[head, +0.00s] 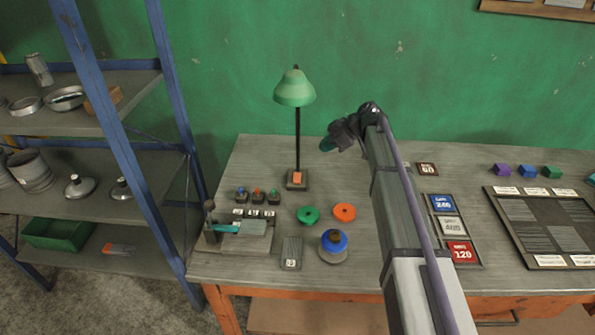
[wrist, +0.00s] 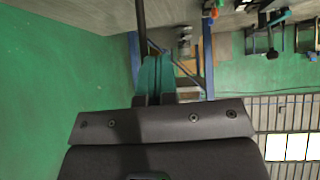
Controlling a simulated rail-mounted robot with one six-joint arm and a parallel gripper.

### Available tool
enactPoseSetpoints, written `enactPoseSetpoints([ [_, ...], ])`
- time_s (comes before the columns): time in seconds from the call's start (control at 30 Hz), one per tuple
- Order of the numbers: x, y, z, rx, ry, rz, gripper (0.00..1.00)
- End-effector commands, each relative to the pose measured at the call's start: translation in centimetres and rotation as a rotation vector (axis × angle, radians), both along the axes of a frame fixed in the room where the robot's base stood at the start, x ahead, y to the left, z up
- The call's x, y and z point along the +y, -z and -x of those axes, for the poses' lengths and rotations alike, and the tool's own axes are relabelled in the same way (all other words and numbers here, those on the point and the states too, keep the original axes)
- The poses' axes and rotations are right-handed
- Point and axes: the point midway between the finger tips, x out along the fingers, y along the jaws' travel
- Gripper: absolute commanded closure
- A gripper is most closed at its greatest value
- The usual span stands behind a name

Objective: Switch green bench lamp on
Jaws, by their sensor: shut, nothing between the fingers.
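The green bench lamp (head: 294,88) stands upright near the back of the workbench, its shade on a thin dark post. An orange switch (head: 297,178) sits on the lamp's dark square base (head: 298,186). No glow shows under the shade. My gripper (head: 325,145) is in the air to the right of the post, below the shade's height and above the base. In the wrist view its teal fingers (wrist: 157,75) are together and empty. A dark post (wrist: 140,14), probably the lamp's, runs beside them there; I cannot tell whether they touch. The switch is not clear in that view.
Small coloured-topped items (head: 257,196), a green disc (head: 308,215), an orange disc (head: 344,211) and a blue-topped pot (head: 334,244) stand in front of the lamp. Blue-framed shelving (head: 165,80) is at left. Framed cards (head: 452,228) lie right of my arm.

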Motion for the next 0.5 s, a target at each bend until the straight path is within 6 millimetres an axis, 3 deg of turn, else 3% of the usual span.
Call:
enactPoseSetpoints([
  [0.13,0.1,-0.14,0.21,-0.101,-0.094,0.004,1.0],
  [0.5,0.22,0.14,0.25,-0.109,-0.103,0.007,1.0],
])
